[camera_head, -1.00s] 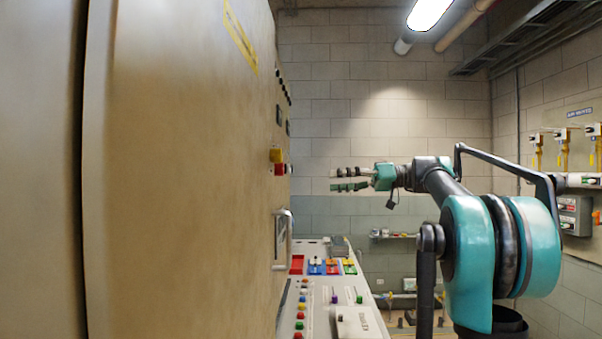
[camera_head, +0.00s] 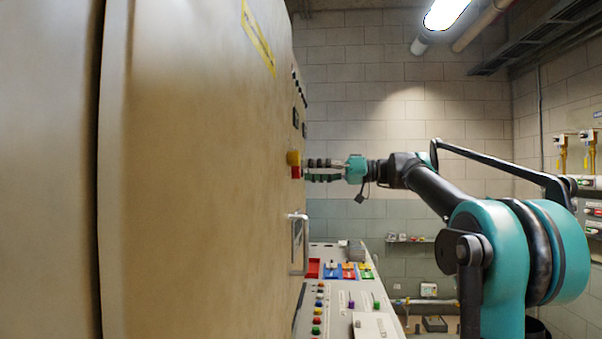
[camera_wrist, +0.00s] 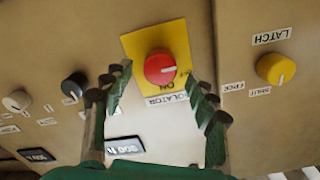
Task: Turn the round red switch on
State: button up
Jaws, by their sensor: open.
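The round red switch (camera_wrist: 160,67) sits on a yellow square plate (camera_wrist: 178,40) on the tan cabinet face in the wrist view. A white pointer mark shows on the knob, with the word "ON" on the plate beside it. In the head view the red switch (camera_head: 296,172) juts from the cabinet side. My gripper (camera_wrist: 160,92) is open and empty, its two green fingers spread to either side of the knob and a little below it in the wrist view. In the head view my gripper (camera_head: 308,170) points left with its tips close to the switch; contact cannot be told.
A yellow knob labelled "LATCH" (camera_wrist: 275,69) is to the right, and black (camera_wrist: 74,85) and white (camera_wrist: 17,100) knobs are to the left. A handle (camera_head: 299,243) sticks out below. A control desk (camera_head: 345,300) with several buttons stands under the arm.

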aim_at(295, 171)
jog(key=shift+w+a, duration=0.1)
jog(key=shift+a, duration=1.5)
jog(key=c, duration=1.2)
